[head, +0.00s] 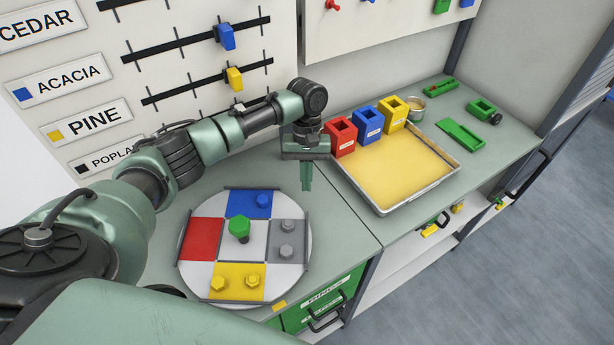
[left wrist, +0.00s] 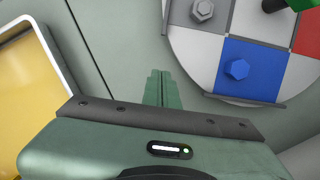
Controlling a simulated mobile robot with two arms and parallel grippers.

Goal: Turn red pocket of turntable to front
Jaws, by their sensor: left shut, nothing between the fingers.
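The turntable (head: 226,290) is a round white disc on the green-grey worktop. Its red pocket (head: 201,238) is at the left and looks empty. The blue pocket (head: 243,200) is at the back with one blue bolt, the yellow pocket (head: 238,291) at the front with two yellow bolts, the grey pocket (head: 289,229) at the right with two grey bolts. A green knob (head: 239,227) stands at the centre. My left gripper (head: 307,187) is shut, empty and pointing down, beside the back right rim. In the left wrist view the fingers (left wrist: 160,75) are apart from the blue pocket (left wrist: 250,65).
A tray with a yellow floor (head: 400,177) is right of the gripper. Red (head: 341,139), blue (head: 367,125) and yellow (head: 392,112) boxes stand along its back edge. A small yellow mark (head: 279,305) lies on the worktop by the turntable's front right.

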